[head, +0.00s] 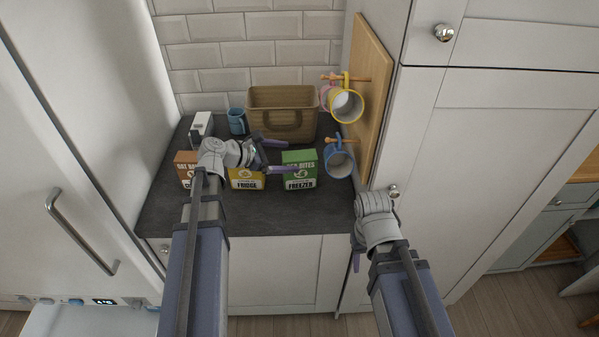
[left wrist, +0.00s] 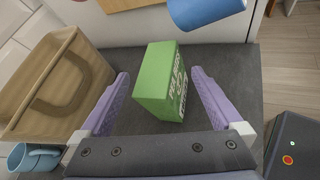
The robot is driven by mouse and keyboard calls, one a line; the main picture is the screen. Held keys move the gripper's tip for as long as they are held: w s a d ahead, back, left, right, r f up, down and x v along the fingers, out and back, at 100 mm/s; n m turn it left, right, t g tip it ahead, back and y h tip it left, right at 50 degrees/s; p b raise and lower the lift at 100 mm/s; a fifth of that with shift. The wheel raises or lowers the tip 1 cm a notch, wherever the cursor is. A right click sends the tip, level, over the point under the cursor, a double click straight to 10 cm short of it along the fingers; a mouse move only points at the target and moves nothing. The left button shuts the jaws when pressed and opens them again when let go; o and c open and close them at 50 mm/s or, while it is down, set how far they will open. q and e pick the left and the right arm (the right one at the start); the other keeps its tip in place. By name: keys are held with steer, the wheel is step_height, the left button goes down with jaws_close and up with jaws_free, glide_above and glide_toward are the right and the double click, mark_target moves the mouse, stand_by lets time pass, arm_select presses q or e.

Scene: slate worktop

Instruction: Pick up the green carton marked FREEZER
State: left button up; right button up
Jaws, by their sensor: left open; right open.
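The green carton marked FREEZER (head: 299,170) stands upright on the slate worktop, right of the yellow carton marked FRIDGE (head: 246,180). In the left wrist view the green carton (left wrist: 161,84) sits ahead between the two purple fingers. My left gripper (head: 277,156) is open and empty, just left of the green carton in the head view; in the wrist view it (left wrist: 158,90) points toward it. I cannot tell if a finger touches it. My right gripper (head: 355,255) is low in front of the worktop's right front corner, largely hidden behind its own wrist.
An orange-brown carton (head: 184,158) stands left, partly hidden by my left arm. A wicker basket (head: 283,103) and blue mug (head: 237,121) stand behind. Mugs hang on a wooden board (head: 371,85) at right; a blue one (head: 338,163) hangs close beside the green carton.

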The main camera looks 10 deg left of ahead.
mark_target(291, 159)
arm_select(q)
steer(key=f, duration=0.1)
steer(key=w+d+f+b, duration=0.1)
steer(key=w+f+b, duration=0.1)
steer(key=shift+w+d, duration=0.25)
steer(key=shift+w+d+f+b, duration=0.1)
steer(key=shift+w+d+b, duration=0.2)
steer(key=shift+w+d, duration=0.1)
steer(key=shift+s, duration=0.2)
jaws_close()
